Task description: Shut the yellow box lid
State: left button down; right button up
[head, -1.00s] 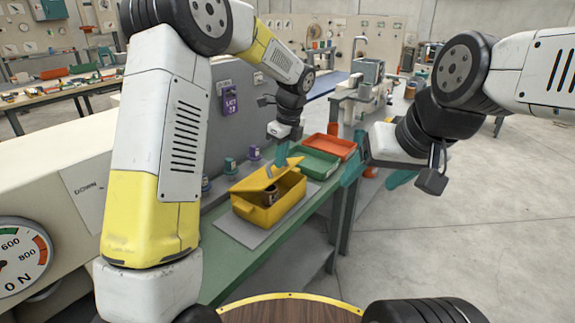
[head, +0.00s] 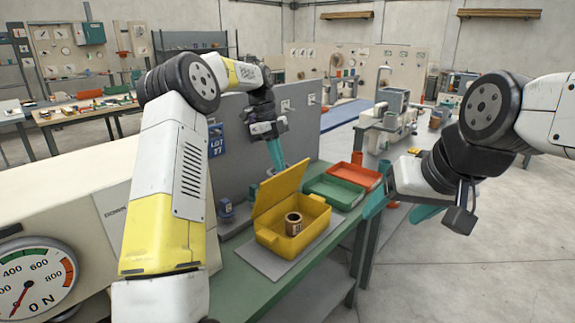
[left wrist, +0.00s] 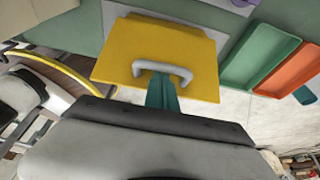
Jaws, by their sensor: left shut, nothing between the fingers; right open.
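The yellow box (head: 262,238) stands on a grey mat on the green bench, its lid (head: 280,192) open and tilted up steeply, inner face toward the head camera. A brown ring-shaped roll (head: 293,224) sits inside. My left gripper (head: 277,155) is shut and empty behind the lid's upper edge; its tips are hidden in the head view. In the left wrist view, the lid's outer face (left wrist: 150,50) carries a grey handle (left wrist: 163,68), with the teal fingers (left wrist: 161,92) at it; I cannot tell whether they touch. My right gripper (head: 402,203) is open and empty, right of the bench.
A green tray (head: 335,193) and an orange tray (head: 356,178) lie just beyond the box. A grey upright panel (head: 235,165) runs along the bench's left side, with a blue label and small containers. Bare mat (head: 275,268) and green bench top (head: 250,297) lie nearer me.

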pick_arm(q)
jog(key=shift+w+a, duration=0.2)
jog(key=shift+a, duration=0.05)
dwell(0.4)
